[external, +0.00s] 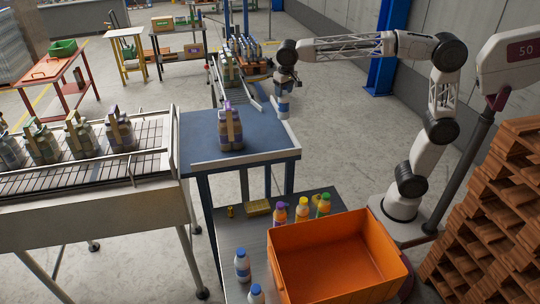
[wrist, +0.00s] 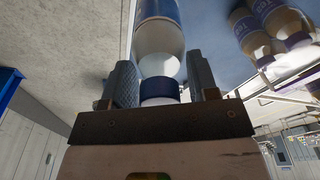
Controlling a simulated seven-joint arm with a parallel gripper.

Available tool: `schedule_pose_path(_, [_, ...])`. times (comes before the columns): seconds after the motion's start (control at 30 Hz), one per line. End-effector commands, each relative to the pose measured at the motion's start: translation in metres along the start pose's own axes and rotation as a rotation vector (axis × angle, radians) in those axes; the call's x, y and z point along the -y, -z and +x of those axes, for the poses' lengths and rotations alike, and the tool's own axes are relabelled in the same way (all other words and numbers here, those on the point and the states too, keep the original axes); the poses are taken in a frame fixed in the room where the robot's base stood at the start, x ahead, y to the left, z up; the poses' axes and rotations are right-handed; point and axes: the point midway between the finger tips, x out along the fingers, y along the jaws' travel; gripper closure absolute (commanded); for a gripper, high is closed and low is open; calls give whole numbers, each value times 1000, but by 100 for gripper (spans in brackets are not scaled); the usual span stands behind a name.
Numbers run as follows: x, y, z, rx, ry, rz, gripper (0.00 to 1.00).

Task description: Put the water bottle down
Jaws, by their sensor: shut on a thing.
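The water bottle is white and blue with a dark blue cap. In the external view the bottle (external: 283,106) hangs upright below my gripper (external: 284,86), near the far right corner of the blue table (external: 197,125). In the wrist view my gripper (wrist: 161,78) is shut on the neck and cap of the bottle (wrist: 159,38), one finger on each side. The bottle's lower end runs out of the top of that view. Whether its base touches anything cannot be told.
A bottle pack (external: 230,130) stands on the blue table. An orange crate (external: 340,256) stands on a lower grey table with several loose bottles beside it. A conveyor (external: 90,158) with several packs is at left. Wooden pallets (external: 500,205) are stacked at right.

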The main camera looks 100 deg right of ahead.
Motion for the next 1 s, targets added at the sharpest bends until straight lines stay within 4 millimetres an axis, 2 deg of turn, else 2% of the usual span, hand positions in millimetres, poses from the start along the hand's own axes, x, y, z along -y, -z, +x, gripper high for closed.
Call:
schedule_pose_path(0.03, [-14,3,0,-1,0,4,94])
schedule_pose_path(0.2, [-54,11,3,-4,1,-3,94])
schedule_pose_path(0.4, [-89,15,6,-7,1,-9,94])
schedule_pose_path(0.53, [-106,16,8,-7,0,-12,94])
schedule_pose_path(0.73, [-104,12,43,-5,-1,-15,94])
schedule_pose_path(1.0, [-104,10,58,-7,1,-15,94])
